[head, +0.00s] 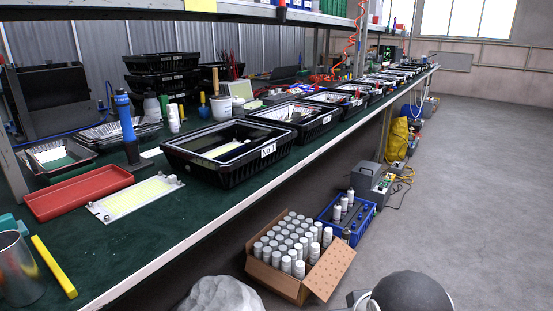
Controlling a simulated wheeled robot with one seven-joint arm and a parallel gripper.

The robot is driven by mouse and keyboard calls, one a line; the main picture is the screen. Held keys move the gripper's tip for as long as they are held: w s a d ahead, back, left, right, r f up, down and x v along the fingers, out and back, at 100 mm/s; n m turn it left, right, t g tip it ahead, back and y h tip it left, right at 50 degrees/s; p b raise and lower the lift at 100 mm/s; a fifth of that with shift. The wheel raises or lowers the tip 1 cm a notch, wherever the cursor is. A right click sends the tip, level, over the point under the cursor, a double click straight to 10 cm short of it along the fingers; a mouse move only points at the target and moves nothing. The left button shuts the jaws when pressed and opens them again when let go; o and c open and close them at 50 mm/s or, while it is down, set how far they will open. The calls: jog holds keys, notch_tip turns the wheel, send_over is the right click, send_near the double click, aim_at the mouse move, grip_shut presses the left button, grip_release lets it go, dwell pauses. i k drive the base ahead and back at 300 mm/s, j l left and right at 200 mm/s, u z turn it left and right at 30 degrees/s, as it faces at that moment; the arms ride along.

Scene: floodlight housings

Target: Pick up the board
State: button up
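A flat board (135,198) with a pale yellow face and a light metal rim lies on the green bench top, in front of the black crate and to the right of the red tray. Small round knobs or posts show at its corners. A second pale yellow panel (222,149) lies inside the black crate (225,172) labelled No 1. I cannot tell whether it is the same kind of board. My gripper is not in view.
A red tray (78,193), a yellow bar (53,266) and a metal cylinder (18,270) are near the board. A blue-topped bottle (125,118) stands behind. A cardboard box of cans (300,255) and blue crate (347,216) sit on the floor; the right floor is open.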

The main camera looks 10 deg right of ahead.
aim_at(217, 151)
jog(key=i+l+u, duration=0.1)
jog(key=u, duration=0.2)
jog(key=i+l+u, duration=0.15)
jog(key=i+u, duration=0.2)
jog(key=i+l, duration=0.2)
jog(key=l, duration=0.15)
